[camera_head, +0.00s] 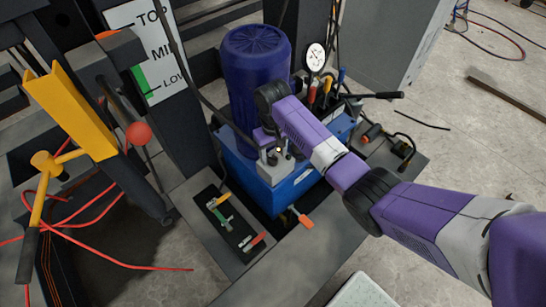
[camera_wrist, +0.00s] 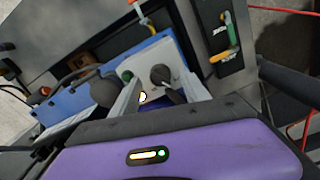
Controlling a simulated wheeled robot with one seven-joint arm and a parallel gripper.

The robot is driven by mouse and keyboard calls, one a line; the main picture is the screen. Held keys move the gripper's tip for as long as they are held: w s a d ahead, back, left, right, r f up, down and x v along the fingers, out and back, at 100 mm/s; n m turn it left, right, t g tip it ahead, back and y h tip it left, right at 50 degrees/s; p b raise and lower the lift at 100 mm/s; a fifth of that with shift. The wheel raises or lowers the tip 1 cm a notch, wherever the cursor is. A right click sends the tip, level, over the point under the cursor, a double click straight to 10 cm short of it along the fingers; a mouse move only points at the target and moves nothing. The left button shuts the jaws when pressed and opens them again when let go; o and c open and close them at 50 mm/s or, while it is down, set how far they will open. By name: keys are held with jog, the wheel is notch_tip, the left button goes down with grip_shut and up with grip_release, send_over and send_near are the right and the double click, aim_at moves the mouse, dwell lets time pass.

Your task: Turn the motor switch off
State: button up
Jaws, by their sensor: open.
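The motor switch is a black rotary knob (camera_wrist: 162,76) on a light grey box (camera_wrist: 150,62), beside a green round button or lamp (camera_wrist: 126,76). In the wrist view my gripper (camera_wrist: 161,92) is open, its two pale fingers on either side of the knob. I cannot tell whether they touch it. In the head view my gripper (camera_head: 270,157) is over the grey switch box (camera_head: 283,172) on the front of the blue tank (camera_head: 290,193), and my wrist hides part of it. The dark blue motor (camera_head: 256,80) stands upright behind.
A black panel (camera_head: 229,226) with coloured levers lies at the front left of the tank. A pressure gauge (camera_head: 316,56) and valve handles stand at the right. A yellow bracket (camera_head: 70,112) and a red-balled lever (camera_head: 139,133) are at the left.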

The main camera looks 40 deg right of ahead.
jog(key=shift+f, duration=0.85)
grip_shut()
jog(key=shift+r+n+p, duration=0.2)
jog(key=shift+n+p, duration=0.5)
jog(key=shift+p, duration=0.05)
jog(key=shift+f+n+p, duration=0.15)
jog(key=shift+n+p, duration=0.15)
jog(key=shift+n, duration=0.5)
grip_release()
